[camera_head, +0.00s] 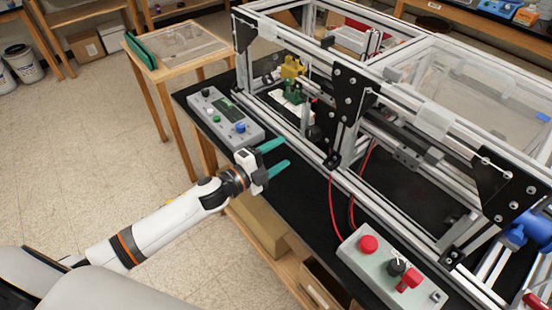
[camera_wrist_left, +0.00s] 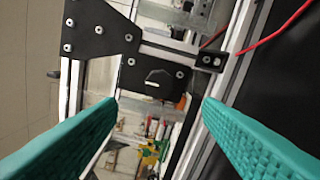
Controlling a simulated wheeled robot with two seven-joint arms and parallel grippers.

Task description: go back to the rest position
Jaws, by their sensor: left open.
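My left gripper (camera_head: 274,155) is open and empty, with teal fingers. My right gripper is in neither view.
A grey box with red knobs (camera_head: 392,268) sits on the bench at the lower right. Red cables (camera_head: 333,205) hang near the frame. A yellow and green part (camera_head: 291,72) is inside the frame. A wooden table (camera_head: 172,73) stands behind left.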

